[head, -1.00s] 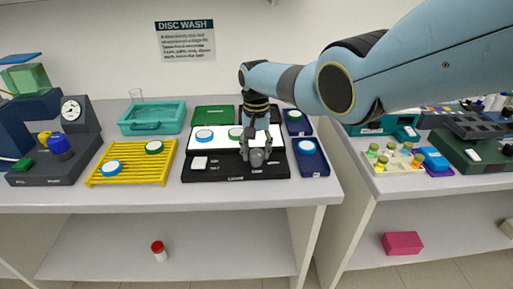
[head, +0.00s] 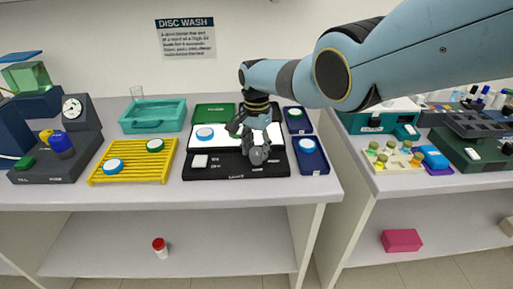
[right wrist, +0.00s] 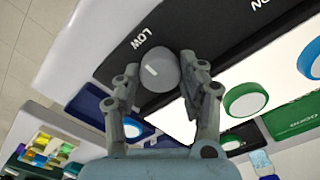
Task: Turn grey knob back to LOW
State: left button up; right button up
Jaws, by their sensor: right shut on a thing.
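The grey knob (right wrist: 160,74) sits on the black front panel (right wrist: 112,68) of the lit rig. In the right wrist view the knob is between the two fingertips of my right gripper (right wrist: 157,72), which is shut on it. A small pale mark shows on the knob's face, on the side toward the printed word LOW (right wrist: 143,38). In the head view my right gripper (head: 257,152) reaches down over the panel's right part and partly covers the knob. My left gripper is not in view.
White-and-blue discs (head: 205,133) and green discs lie on the lit plate. A yellow rack (head: 130,172) stands left, a teal tray (head: 152,127) behind it. Blue trays (head: 322,166) flank the rig on the right. A gap separates this table from the right bench.

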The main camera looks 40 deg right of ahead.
aim_at(256, 151)
dwell(0.3)
jog(key=o, duration=1.2)
jog(key=shift+c, duration=0.2)
notch_tip(256, 151, up, 12)
